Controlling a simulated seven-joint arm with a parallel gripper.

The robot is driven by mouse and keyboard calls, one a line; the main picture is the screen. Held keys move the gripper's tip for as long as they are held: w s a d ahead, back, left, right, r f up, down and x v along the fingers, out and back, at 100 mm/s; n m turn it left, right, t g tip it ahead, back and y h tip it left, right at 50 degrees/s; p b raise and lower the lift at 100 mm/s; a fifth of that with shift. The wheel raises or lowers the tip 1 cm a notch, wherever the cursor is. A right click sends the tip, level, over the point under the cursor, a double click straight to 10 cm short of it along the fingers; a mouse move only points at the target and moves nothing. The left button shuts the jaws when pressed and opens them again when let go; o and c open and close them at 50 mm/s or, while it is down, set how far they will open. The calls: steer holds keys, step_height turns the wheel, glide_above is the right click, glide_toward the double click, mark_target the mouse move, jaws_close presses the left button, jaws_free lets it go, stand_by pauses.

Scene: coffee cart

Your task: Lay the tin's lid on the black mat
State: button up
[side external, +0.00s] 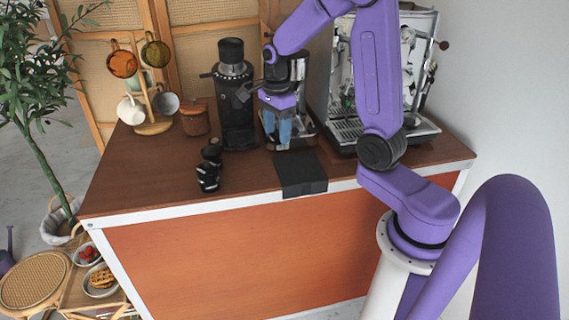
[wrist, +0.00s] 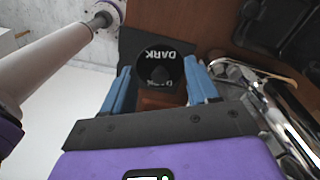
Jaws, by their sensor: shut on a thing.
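My gripper (side external: 279,128) points down over the back half of the counter, just behind the black mat. In the wrist view, a round black lid (wrist: 160,57) with white "DARK" lettering sits between the blue fingers of my gripper (wrist: 162,82), which is shut on it. The lid is hard to make out in the side view. The black mat (side external: 302,178) lies at the counter's front edge with nothing on it.
A black grinder (side external: 236,110) stands left of my gripper, and the espresso machine (side external: 345,125) stands to its right. A mug tree (side external: 153,126) and a brown canister (side external: 195,119) are at the back left. The counter left of the mat is mostly clear.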

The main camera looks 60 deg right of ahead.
mark_target(288, 168)
steer(key=shift+s+d+f+m, duration=0.9)
steer(key=shift+d+f+m, duration=0.1)
steer(key=shift+d+f, duration=0.1)
steer(key=f, duration=0.3)
steer(key=shift+s+d+f+m, duration=0.2)
steer(key=shift+f+m, duration=0.05)
steer(key=shift+m, duration=0.05)
steer(key=shift+w+f, duration=0.1)
steer(key=shift+f, duration=2.25)
steer(key=o, duration=1)
steer(key=shift+f, duration=0.1)
